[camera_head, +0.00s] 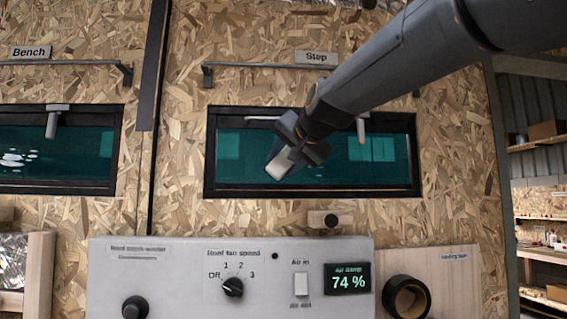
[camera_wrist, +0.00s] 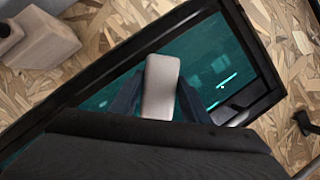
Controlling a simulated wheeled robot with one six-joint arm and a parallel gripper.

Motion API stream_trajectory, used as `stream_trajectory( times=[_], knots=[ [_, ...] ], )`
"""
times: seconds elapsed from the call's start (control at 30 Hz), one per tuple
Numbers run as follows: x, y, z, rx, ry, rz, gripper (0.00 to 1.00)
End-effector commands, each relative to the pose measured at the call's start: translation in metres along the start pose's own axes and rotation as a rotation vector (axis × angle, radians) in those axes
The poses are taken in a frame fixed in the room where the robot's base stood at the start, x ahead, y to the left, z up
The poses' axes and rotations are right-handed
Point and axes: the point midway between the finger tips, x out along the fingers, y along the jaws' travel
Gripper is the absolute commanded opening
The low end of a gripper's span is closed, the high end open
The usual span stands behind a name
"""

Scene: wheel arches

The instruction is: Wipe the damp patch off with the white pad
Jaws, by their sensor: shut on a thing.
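The white pad (camera_head: 279,165) is in my gripper (camera_head: 291,158), in front of the left-middle part of the window under the "Step" label. The wrist view shows the pad (camera_wrist: 161,85) upright between the two dark fingers of my gripper (camera_wrist: 158,95), which are shut on it. I cannot tell whether the pad touches the glass. The window pane (camera_head: 345,172) is dark teal with paler rectangles that look like reflections. Pale whitish spots (camera_head: 12,160) show on the "Bench" window at the left. I cannot make out a clear damp patch on the "Step" pane.
Below the window is a grey panel (camera_head: 180,290) with knobs, a switch and a display (camera_head: 347,279) reading 74 %. A black roll (camera_head: 406,297) sits to its right. A small wooden block with a dark knob (camera_head: 330,220) is under the window frame. A rail (camera_head: 300,68) runs above.

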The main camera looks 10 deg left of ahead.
Motion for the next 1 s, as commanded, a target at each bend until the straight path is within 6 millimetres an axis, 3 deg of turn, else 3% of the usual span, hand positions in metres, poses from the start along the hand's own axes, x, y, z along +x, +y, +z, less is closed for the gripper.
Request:
stream_trajectory(
  times=[0.67,1.0],
  knots=[
    [0.009,0.000,-0.005,0.000,0.001,-0.001,0.24],
    [0.004,0.020,-0.018,0.001,0.003,0.000,0.24]
  ],
)
